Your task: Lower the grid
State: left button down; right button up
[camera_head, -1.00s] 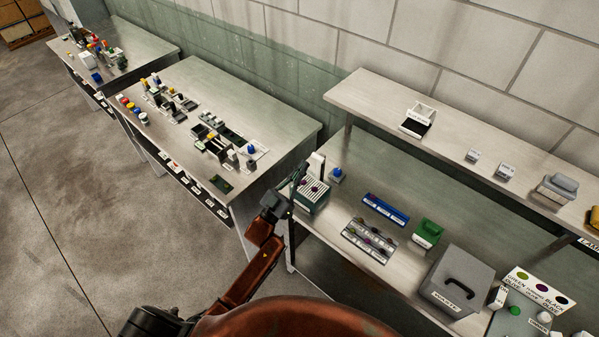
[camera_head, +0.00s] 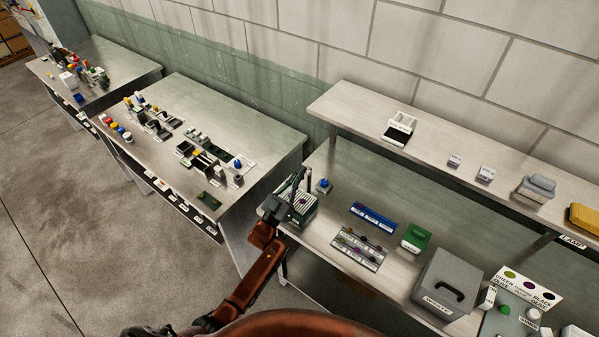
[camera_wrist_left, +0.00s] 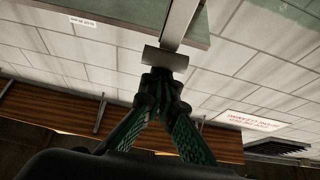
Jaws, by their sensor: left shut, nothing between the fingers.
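The roller sizer (camera_head: 304,214), a small dark green box with a pale striped top, stands at the left end of the right bench. I take that striped top to be the grid; my gripper partly covers it. My left gripper (camera_head: 297,182) is above the sizer, with its arm coming up from below. In the left wrist view its two green-padded fingers (camera_wrist_left: 161,76) are shut and empty. Their tips meet just at a grey metal crossbar (camera_wrist_left: 166,59) on a grey post (camera_wrist_left: 181,22); I cannot tell whether they touch. My right gripper is not in view.
Right of the sizer are a blue knob (camera_head: 323,186), a blue rack (camera_head: 373,218), a grey tray (camera_head: 358,249), a green box (camera_head: 416,237) and a large grey box (camera_head: 447,284). A raised shelf (camera_head: 350,108) runs behind. A second bench (camera_head: 240,125) stands left across a gap.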

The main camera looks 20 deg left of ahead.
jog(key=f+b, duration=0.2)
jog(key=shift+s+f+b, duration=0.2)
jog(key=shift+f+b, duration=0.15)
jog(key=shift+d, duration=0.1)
